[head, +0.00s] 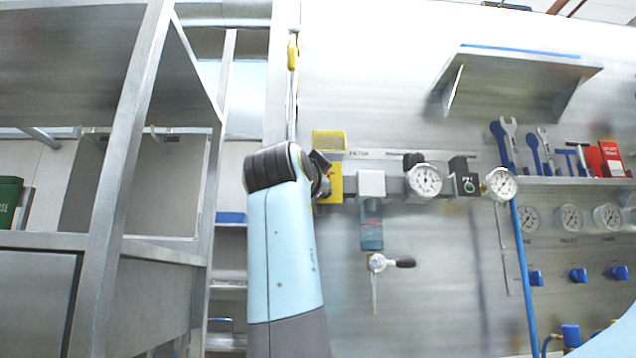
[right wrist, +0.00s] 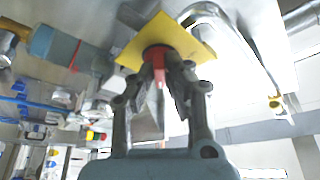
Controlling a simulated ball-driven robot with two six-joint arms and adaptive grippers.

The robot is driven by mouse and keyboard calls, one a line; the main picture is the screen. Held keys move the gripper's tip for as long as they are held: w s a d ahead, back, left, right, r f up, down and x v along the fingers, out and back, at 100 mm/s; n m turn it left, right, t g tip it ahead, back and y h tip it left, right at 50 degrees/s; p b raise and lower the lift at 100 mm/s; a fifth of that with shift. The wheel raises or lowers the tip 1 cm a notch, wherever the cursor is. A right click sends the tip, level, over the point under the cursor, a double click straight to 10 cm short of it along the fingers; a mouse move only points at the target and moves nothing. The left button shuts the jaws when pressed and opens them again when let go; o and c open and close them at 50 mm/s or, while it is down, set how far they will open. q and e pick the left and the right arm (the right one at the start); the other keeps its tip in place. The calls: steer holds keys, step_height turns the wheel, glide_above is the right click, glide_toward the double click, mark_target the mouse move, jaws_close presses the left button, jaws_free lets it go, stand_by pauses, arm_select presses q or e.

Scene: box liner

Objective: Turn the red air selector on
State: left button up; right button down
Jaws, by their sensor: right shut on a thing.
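The exact turn angle of the handle is hard to tell. My left gripper is not in view.
Right of the plate, a filter unit (head: 371,232), a pressure gauge (head: 425,180) and another gauge (head: 499,184) line the panel. A small valve (head: 378,263) hangs below. A metal shelf frame (head: 118,180) stands close on the left. A metal shelf (head: 515,75) juts out at upper right.

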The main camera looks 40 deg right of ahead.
steer(key=c, duration=1.4)
jaws_free()
steer(key=shift+o, duration=0.2)
step_height(320, 180, up, 10)
